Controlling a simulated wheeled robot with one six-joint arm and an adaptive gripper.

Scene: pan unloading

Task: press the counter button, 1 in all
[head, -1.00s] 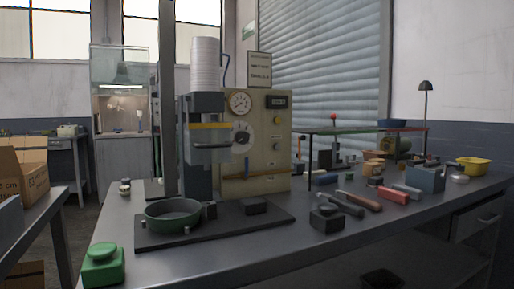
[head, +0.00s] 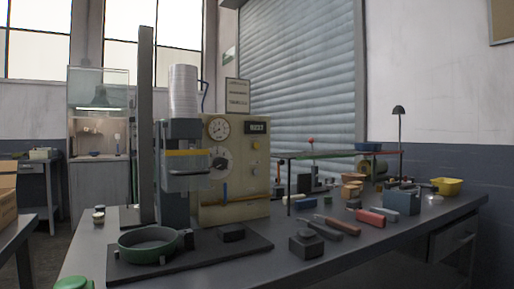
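A green box with a round green cap (head: 73,284) is cut off by the bottom left edge. A small dark display with light characters (head: 257,128) sits at the upper right of the beige machine panel (head: 236,195); I cannot read it surely. Which button is the counter button is not marked. My gripper is in no view.
A green pan (head: 148,254) lies on the black mat (head: 205,262) below the grey press (head: 184,155). A tall grey post (head: 146,110) stands behind the pan. Hand tools, a red-handled one (head: 370,217) among them, and a yellow bowl (head: 447,186) are on the right.

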